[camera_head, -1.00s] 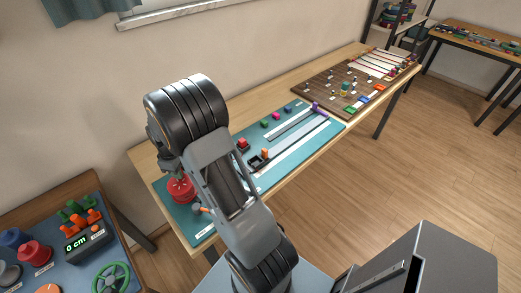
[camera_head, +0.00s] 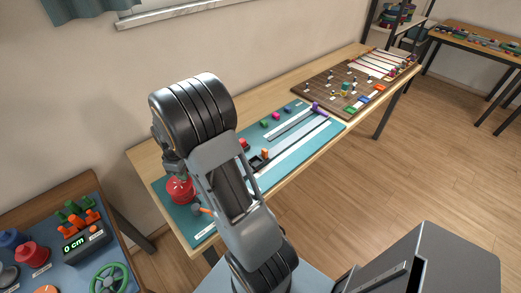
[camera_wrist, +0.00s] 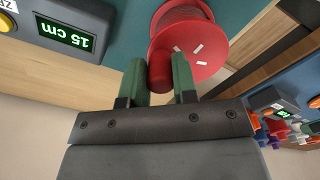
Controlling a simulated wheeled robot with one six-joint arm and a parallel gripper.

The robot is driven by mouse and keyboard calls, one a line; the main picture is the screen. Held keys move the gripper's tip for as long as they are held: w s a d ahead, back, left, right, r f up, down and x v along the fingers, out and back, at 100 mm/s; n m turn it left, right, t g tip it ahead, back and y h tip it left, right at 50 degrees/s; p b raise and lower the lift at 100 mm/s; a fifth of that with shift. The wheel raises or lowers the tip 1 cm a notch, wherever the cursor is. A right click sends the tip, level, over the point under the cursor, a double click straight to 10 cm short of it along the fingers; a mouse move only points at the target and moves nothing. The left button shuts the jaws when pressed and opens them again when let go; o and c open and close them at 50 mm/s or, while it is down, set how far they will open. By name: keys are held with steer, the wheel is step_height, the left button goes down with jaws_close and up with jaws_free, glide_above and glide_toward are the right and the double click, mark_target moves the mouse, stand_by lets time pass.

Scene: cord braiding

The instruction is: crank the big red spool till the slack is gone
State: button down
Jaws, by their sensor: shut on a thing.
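The big red spool (camera_head: 180,189) stands on the near left end of the teal mat (camera_head: 199,228). In the wrist view its round red flange (camera_wrist: 205,55) with white marks fills the top middle, and its red crank knob (camera_wrist: 161,73) points toward me. My gripper (camera_wrist: 160,70) has its two green fingers on either side of this knob, shut on it. In the head view my arm covers the gripper and part of the mat. The cord is hard to make out.
A display (camera_wrist: 64,36) beside the spool reads 15 cm, upside down, with a yellow button (camera_wrist: 6,22) next to it. A separate blue-topped table (camera_head: 60,262) at the left holds spools, a green wheel (camera_head: 110,279) and another display (camera_head: 76,244). A brown board (camera_head: 330,80) lies farther back.

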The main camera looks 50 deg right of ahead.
mark_target(174, 190)
steer(key=shift+s+a, duration=0.1)
steer(key=shift+s, duration=0.75)
steer(key=shift+s+a, duration=0.25)
steer(key=shift+s, duration=0.1)
steer(key=a, duration=0.1)
steer(key=s+a, duration=0.1)
steer(key=shift+a, duration=0.35)
steer(key=w+a, duration=0.1)
steer(key=a, duration=0.1)
steer(key=shift+w+a, duration=0.3)
steer(key=shift+w, duration=0.1)
steer(key=shift+w+p, duration=0.3)
steer(key=shift+p, duration=0.15)
steer(key=shift+w, duration=0.25)
steer(key=c, duration=0.8)
jaws_free()
